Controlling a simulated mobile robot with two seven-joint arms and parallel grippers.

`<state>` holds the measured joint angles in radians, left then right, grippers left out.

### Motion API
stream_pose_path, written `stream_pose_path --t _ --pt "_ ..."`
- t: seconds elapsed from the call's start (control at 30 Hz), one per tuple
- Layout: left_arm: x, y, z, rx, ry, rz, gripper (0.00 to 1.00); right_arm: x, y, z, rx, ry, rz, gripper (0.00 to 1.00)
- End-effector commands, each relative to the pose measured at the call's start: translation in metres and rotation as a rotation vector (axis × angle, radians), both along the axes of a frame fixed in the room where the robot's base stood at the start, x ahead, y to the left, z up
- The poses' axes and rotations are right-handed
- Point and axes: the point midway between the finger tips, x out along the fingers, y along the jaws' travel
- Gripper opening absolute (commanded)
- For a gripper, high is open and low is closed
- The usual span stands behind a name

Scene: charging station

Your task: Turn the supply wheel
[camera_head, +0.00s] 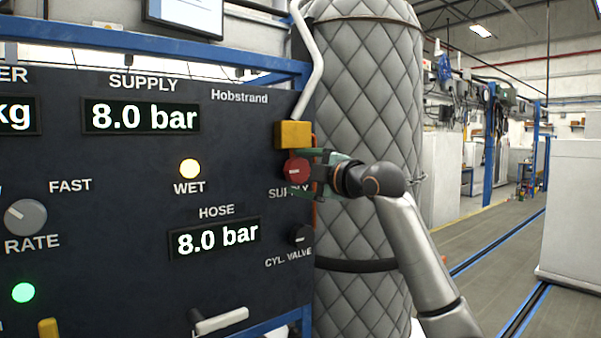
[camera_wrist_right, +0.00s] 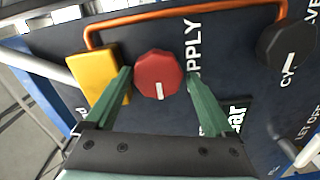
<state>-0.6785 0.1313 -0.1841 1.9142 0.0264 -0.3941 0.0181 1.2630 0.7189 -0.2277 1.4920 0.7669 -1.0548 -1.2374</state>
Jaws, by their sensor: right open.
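The red supply wheel (camera_head: 295,171) is on the right edge of the dark panel (camera_head: 120,240), above the SUPPLY label. In the right wrist view the red wheel (camera_wrist_right: 158,75) shows a white mark pointing toward the gripper. My right gripper (camera_head: 303,172) is at the wheel, coming from the right. Its green fingers (camera_wrist_right: 165,88) are open, one on each side of the wheel, with gaps visible between fingers and wheel. My left gripper is not in view.
A yellow block (camera_head: 293,134) with a pipe sits just above the wheel. The black cylinder valve knob (camera_head: 300,235) is below it. A quilted grey tank (camera_head: 365,100) stands behind my right arm. The SUPPLY and HOSE displays read 8.0 bar.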

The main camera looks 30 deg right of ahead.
Motion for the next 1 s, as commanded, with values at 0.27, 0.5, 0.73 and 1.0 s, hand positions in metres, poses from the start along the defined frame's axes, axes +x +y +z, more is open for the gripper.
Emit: stream_pose_path --t 0.27,0.5,0.73,1.0 --pt "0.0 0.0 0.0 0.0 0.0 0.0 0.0 -0.002 -0.002 0.006 0.004 -0.015 -0.005 1.0" --pt "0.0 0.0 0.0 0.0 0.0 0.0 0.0 -0.002 -0.003 0.007 0.02 -0.017 -0.005 1.0" --pt "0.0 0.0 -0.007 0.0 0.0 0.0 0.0 -0.002 -0.003 0.006 0.236 -0.002 -0.003 1.0" --pt "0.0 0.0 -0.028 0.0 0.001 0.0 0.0 -0.001 -0.002 0.005 0.637 0.034 0.0 1.0"
